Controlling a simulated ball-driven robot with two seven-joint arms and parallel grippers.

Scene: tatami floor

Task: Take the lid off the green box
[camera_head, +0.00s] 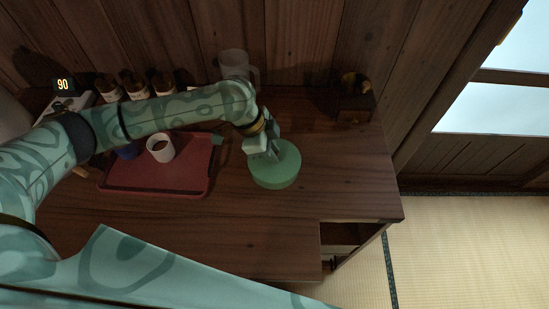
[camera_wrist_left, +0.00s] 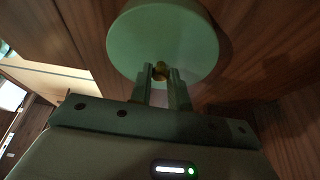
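The round green box (camera_head: 279,181) stands on the wooden desk, to the right of the red tray. The lid appears to sit on the box; I see no clear gap. My left gripper (camera_head: 266,154) is over the lid in the head view. My right gripper is in neither view.
A red tray (camera_head: 150,184) holds a white cup (camera_head: 160,147) and a dark blue item (camera_head: 128,151). Several jars (camera_head: 135,86), a clear pitcher (camera_head: 234,64) and a dark wooden item (camera_head: 354,100) stand along the back wall. The desk is clear right and front of the box.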

